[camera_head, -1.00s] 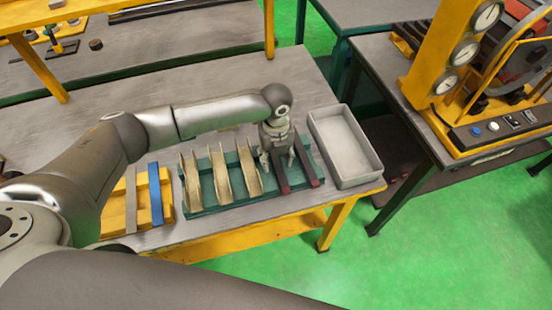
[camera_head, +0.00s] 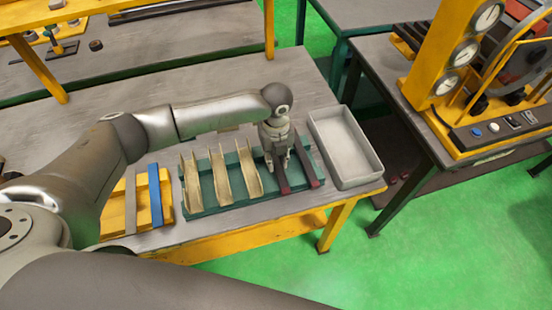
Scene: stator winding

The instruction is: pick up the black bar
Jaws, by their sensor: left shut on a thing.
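Two dark bars with dark red faces lie side by side at the right end of a green tray (camera_head: 222,205) on the workbench. My left gripper (camera_head: 279,173) points down over the left one of these bars (camera_head: 283,186) and is shut on it. The bar still lies level in the tray, and its upper part is hidden by the gripper. The other dark bar (camera_head: 308,172) is just to the right, apart from the gripper. My right gripper is not in view.
Several tan channel pieces (camera_head: 221,176) stand in the tray left of the bars. A pale empty bin (camera_head: 370,176) stands close to the right. A blue bar (camera_head: 156,195) and a grey bar (camera_head: 131,200) lie on a yellow holder at left.

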